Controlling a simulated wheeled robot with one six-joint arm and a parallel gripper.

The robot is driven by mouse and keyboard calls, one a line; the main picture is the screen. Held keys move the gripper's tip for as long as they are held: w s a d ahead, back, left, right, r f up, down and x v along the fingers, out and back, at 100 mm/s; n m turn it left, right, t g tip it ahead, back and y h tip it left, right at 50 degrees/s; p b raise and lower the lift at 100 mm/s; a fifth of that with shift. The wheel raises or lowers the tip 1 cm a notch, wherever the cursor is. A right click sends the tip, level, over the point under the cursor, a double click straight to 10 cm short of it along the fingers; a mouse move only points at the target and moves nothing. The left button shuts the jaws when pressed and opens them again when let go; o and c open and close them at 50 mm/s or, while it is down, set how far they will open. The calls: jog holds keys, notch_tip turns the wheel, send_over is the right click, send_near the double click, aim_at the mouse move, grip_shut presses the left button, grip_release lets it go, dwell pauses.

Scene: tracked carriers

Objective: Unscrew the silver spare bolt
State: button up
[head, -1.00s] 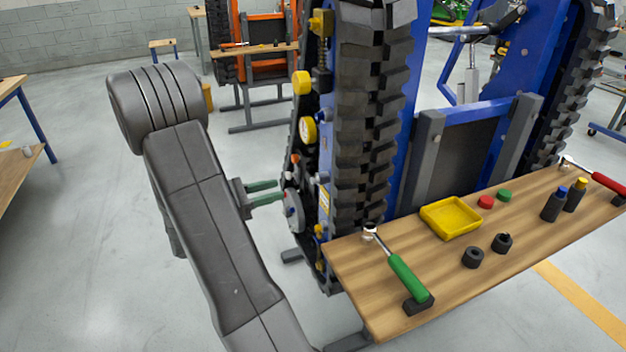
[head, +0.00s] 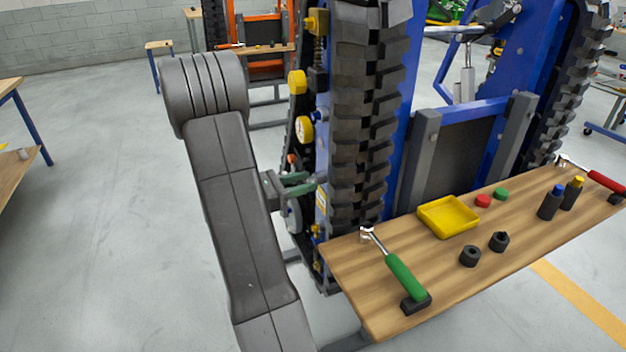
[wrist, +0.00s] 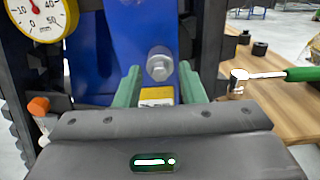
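The silver bolt (wrist: 159,64) shows in the wrist view as a hex head with a washer on a blue plate. A yellow label (wrist: 157,96) sits just below it. My gripper (wrist: 159,72) is open, with its two green fingers apart on either side of the bolt head in the picture. I cannot tell how much gap is left in depth, and no contact shows. In the head view my gripper (head: 308,184) reaches the left flank of the blue tracked carrier, beside the black track; the bolt is not clear there.
A yellow-rimmed gauge (wrist: 40,18) and an orange-capped fitting (wrist: 38,106) lie left of my fingers. A wooden bench (head: 350,275) stands to the right, with a green-handled tool (head: 405,276), a yellow tray (head: 448,216), black sockets and bottles.

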grip_shut()
jog(key=shift+r+n+p, duration=0.3)
jog(key=shift+n+p, duration=0.2)
jog(key=shift+p, duration=0.7)
jog(key=n+p, duration=0.5)
jog(key=p, duration=0.3)
jog(key=shift+n, duration=0.3)
jog(key=n+p, duration=0.2)
jog(key=p, duration=0.1)
jog(key=shift+n, duration=0.3)
jog(key=shift+f+n, duration=0.3)
